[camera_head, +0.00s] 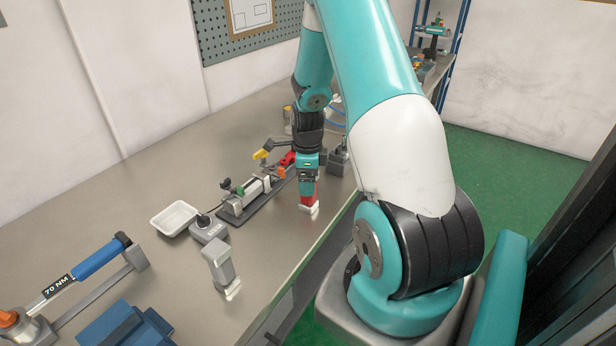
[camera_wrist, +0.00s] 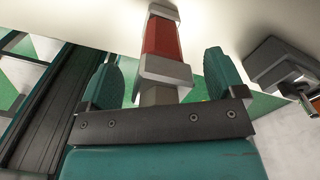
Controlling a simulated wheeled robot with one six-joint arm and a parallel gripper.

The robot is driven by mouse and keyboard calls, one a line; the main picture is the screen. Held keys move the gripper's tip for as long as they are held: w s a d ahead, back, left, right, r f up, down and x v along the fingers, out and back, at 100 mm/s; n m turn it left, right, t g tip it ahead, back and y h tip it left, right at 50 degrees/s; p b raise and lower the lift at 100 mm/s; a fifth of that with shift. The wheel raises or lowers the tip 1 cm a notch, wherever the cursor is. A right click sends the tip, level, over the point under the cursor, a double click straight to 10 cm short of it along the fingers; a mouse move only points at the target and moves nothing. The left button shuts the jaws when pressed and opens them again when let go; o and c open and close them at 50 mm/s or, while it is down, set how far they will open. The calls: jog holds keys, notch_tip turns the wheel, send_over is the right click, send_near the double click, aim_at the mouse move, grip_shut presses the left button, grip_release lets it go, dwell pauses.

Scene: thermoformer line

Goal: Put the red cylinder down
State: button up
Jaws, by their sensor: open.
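The red cylinder (camera_head: 308,198) stands on the grey workbench (camera_head: 190,150) near its right edge, with a pale foot touching the surface. In the wrist view the red cylinder (camera_wrist: 161,38) shows a red middle between light grey collars, with a grey end between my fingers. My gripper (camera_head: 307,182) is directly above it, pointing down. In the wrist view its two teal fingers (camera_wrist: 165,80) are open, one on each side of the grey end, with gaps visible. The grey end's far side is hidden by the gripper body.
A clamp fixture (camera_head: 250,195) stands left of the red cylinder. A white tray (camera_head: 174,217), a grey block (camera_head: 219,262), a torque wrench (camera_head: 90,265) and a blue block (camera_head: 125,325) lie nearer. The bench front edge drops to green floor (camera_head: 490,185).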

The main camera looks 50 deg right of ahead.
notch_tip(320, 180, up, 12)
jog(key=shift+a+r+b, duration=0.1)
jog(key=shift+r+b, duration=0.1)
jog(key=shift+b, duration=1.05)
jog(key=s+a+r+n+t+y, duration=0.1)
jog(key=a+r+n, duration=0.2)
jog(key=a+n, duration=0.75)
jog(key=a+r+n+y, duration=0.1)
jog(key=a+r+n, duration=0.2)
jog(key=a+n, duration=0.8)
jog(key=s+a+r+n+g+y, duration=0.1)
jog(key=s+a+r+n+y, duration=0.1)
jog(key=s+a+n, duration=1.2)
jog(key=a+r+n, duration=0.1)
jog(key=a, duration=0.1)
jog(key=shift+a, duration=0.4)
